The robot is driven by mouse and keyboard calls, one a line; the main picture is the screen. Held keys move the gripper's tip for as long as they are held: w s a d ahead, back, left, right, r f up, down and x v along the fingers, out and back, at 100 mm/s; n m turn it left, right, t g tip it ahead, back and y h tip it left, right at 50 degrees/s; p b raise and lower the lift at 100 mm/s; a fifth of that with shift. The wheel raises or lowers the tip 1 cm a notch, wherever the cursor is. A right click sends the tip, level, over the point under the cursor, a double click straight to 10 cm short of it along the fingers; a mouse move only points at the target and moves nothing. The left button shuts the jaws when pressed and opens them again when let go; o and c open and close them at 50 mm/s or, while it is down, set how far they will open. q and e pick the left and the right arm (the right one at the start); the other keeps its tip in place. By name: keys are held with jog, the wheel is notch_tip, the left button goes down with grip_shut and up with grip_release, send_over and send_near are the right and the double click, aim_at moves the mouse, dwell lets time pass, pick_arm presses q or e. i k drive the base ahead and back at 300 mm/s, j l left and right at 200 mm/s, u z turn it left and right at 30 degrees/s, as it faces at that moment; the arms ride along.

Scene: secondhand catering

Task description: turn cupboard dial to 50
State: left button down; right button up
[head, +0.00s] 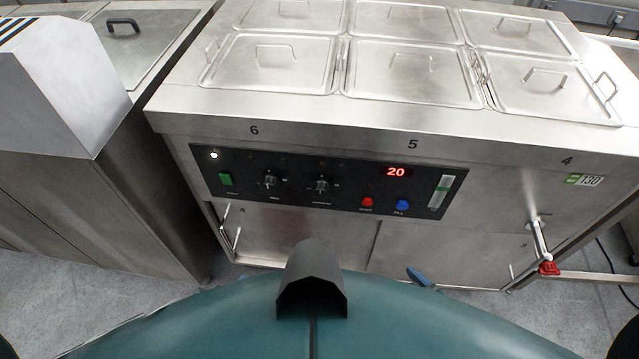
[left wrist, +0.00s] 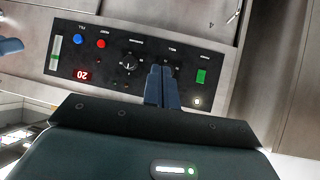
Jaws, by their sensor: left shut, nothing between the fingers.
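The black control panel (head: 222,155) is on the front of the steel counter. Two black dials sit on it: the left dial (head: 271,180) and the right dial (head: 322,186), whose longer label seems to read cupboard. That cupboard dial also shows in the left wrist view (left wrist: 130,63), where the panel is upside down. I cannot read its setting. The red display (head: 396,172) reads 20. My left gripper (left wrist: 160,68) is shut and empty in the left wrist view, beside the cupboard dial and partly covering the other. Contact cannot be told.
The panel also has a green switch (head: 226,179), a red button (head: 367,202) and a blue button (head: 403,204). Lidded wells (head: 272,62) fill the counter top.

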aim_at(321, 190)
jog(key=l+u, duration=0.15)
jog(key=l, duration=0.3)
jog(key=k+l+u, duration=0.1)
jog(key=l, duration=0.4)
jog(key=l+u, duration=0.15)
jog(key=l, duration=0.3)
jog(key=i, duration=0.05)
